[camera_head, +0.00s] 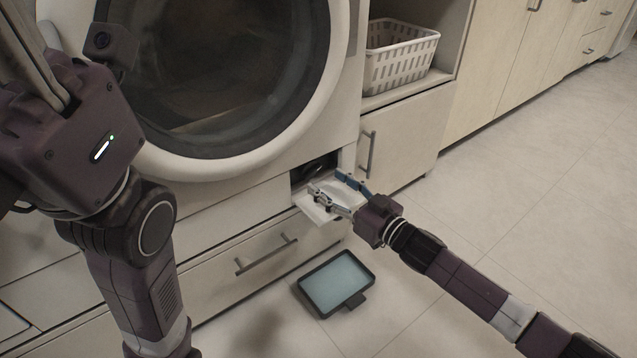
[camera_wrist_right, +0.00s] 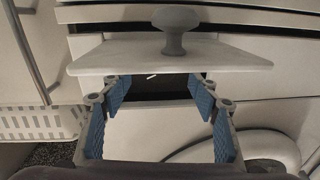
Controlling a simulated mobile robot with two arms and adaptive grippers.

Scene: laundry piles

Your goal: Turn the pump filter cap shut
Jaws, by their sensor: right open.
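The pump filter recess (camera_head: 312,168) is a dark opening low on the white washing machine, with its white flap (camera_head: 316,211) folded down. A dark round shape inside the recess may be the filter cap; its detail and turn are too dark to tell. My right gripper (camera_head: 328,183) is open at the opening, above the flap. In the right wrist view, which is upside down, my open right gripper (camera_wrist_right: 160,88) has nothing between its blue pads. The dark recess lies beyond them, and the flap (camera_wrist_right: 165,54) has a grey knob (camera_wrist_right: 175,30). My left gripper is at the upper left, partly cut off.
A black-rimmed shallow tray (camera_head: 303,291) with a pale blue inside lies on the floor below the flap. A drawer handle (camera_head: 266,257) and a cabinet handle (camera_head: 370,155) stick out nearby. A white basket (camera_head: 400,58) sits on a shelf. Floor at right is clear.

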